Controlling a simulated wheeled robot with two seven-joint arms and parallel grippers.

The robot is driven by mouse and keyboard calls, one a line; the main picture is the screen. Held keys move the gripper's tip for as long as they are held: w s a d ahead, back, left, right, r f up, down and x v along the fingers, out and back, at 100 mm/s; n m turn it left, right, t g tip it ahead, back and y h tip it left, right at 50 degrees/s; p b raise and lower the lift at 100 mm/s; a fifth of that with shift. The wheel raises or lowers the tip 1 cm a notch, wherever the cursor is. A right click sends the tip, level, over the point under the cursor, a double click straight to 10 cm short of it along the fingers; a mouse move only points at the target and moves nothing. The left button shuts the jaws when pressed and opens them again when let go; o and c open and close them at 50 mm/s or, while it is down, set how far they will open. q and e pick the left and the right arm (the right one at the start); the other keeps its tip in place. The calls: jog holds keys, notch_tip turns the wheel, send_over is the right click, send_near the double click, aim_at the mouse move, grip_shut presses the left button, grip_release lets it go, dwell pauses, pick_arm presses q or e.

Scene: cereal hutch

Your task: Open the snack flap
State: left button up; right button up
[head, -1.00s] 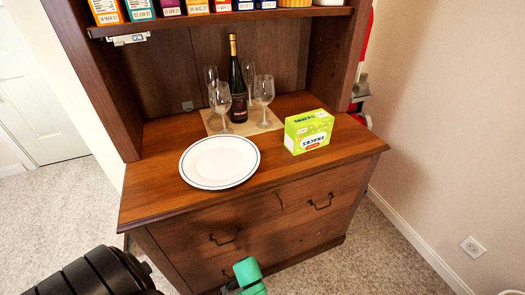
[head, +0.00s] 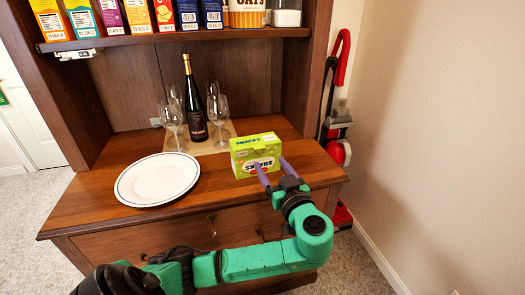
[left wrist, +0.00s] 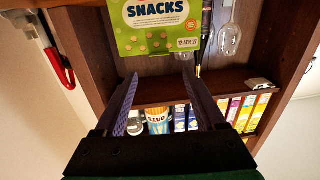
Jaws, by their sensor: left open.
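The green snack box (head: 256,154) stands upright on the hutch counter, right of the plate. Its top looks flat and closed; I cannot make out the flap's edge. My left gripper (head: 270,163) is open, with its two purple fingers spread in front of the box's printed front face. I cannot tell from the head view whether the fingertips touch it. In the left wrist view, the box (left wrist: 155,28) fills the top middle, and the open, empty fingers (left wrist: 160,73) point toward its lower part. My right gripper is not in view.
A white plate (head: 157,179) lies left of the box. A dark wine bottle (head: 195,115) and several glasses stand on a mat (head: 227,133) behind. A shelf (head: 180,37) of cartons hangs above. A red vacuum cleaner (head: 336,150) stands right of the hutch.

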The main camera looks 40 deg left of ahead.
aim_at(260, 149)
pick_arm(q)
jog(key=x, duration=0.8)
jog(key=shift+p, duration=0.3)
jog(key=shift+s+d+f, duration=0.1)
grip_shut()
dwell(0.6)
